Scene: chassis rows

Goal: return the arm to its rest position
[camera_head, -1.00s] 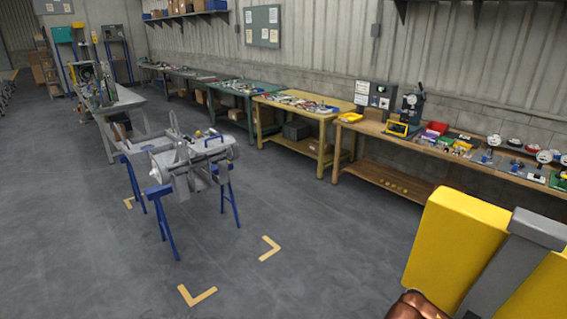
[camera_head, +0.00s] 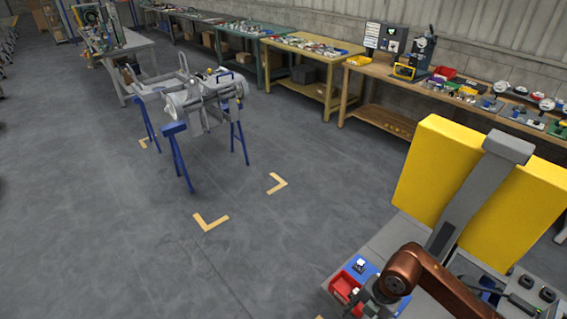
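A copper-brown arm link (camera_head: 440,285) shows at the lower right, with a rounded joint at its upper end. I cannot tell which of my arms it belongs to. A grey part below the joint is small and partly hidden, and I cannot make out fingers on it. Neither my left nor my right gripper can be made out. The arm link is over a grey surface (camera_head: 372,250), close to a red bin (camera_head: 343,287) and a blue tray (camera_head: 362,268).
Yellow blocks (camera_head: 432,165) flank a grey upright (camera_head: 485,180) just behind the arm. A grey machine on blue legs (camera_head: 208,103) stands at the left. Workbenches (camera_head: 385,70) line the wall. Open floor (camera_head: 90,230) with yellow corner marks (camera_head: 210,222) fills the left and middle.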

